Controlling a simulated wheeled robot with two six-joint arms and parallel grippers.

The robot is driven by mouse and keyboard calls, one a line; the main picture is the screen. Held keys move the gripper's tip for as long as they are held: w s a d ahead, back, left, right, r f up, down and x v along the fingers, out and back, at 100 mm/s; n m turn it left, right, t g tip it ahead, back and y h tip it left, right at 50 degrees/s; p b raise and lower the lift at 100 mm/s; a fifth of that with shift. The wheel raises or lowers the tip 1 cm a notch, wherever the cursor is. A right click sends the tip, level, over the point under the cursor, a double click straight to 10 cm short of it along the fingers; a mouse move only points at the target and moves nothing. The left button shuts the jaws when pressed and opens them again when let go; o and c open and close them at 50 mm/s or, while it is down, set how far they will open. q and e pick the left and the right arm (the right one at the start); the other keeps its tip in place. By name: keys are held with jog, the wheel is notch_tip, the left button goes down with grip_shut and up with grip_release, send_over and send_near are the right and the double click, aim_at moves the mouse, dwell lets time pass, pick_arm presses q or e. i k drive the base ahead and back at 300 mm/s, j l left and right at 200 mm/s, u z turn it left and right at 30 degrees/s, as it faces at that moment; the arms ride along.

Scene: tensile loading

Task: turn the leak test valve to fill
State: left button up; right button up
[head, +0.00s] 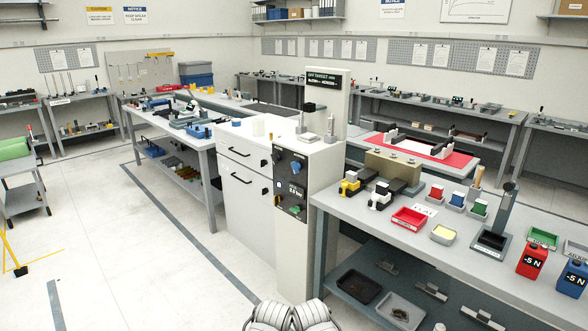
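A white test cabinet (249,200) stands near the middle of the head view. Its narrow front column carries a dark control panel (290,182) with a small pressure display (296,191) that seems to read in bar. Neither gripper can be made out. Only pale ribbed parts of my own body show at the bottom edge, well short of the panel.
A grey workbench (400,226) right of the cabinet holds a red tray (409,219), small bins and a red weight block (531,259). Another bench (168,134) stands at the cabinet's left.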

aim_at(296, 211)
jog(key=i+j+z, duration=0.45)
jog(key=i, duration=0.35)
jog(key=i+j+z, duration=0.4)
jog(key=i+j, duration=0.3)
jog(key=j, duration=0.25)
